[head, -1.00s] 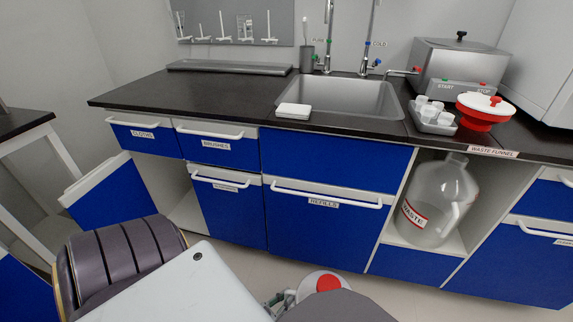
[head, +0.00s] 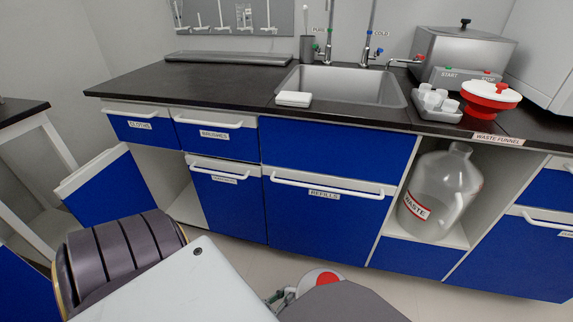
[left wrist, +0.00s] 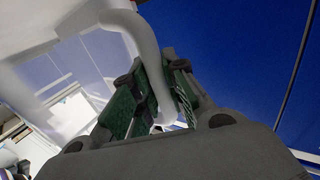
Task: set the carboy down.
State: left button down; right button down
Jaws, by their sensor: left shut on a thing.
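My left gripper (head: 281,298) is at the bottom edge of the head view, mostly hidden by my own arm. In the left wrist view its green-padded fingers (left wrist: 150,100) are shut on the pale handle of a translucent white carboy (left wrist: 35,75). In the head view only the top of what looks like this carboy (head: 303,282) shows, white with a red cap (head: 328,279); its base is hidden. A second, clear carboy labelled WASTE (head: 440,195) stands upright in the open bay under the counter, apart from the gripper. My right gripper is not in view.
Blue drawers and cabinet doors (head: 325,227) with white handles face me. The dark counter (head: 225,85) holds a sink (head: 350,88), a bottle rack (head: 437,105) and a red waste funnel (head: 489,103). Pale floor (head: 350,287) shows before the cabinets.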

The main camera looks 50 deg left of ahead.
pick_arm(q)
jog(key=shift+r, duration=0.1)
jog(key=c, duration=1.4)
grip_release()
jog(key=shift+c, duration=0.2)
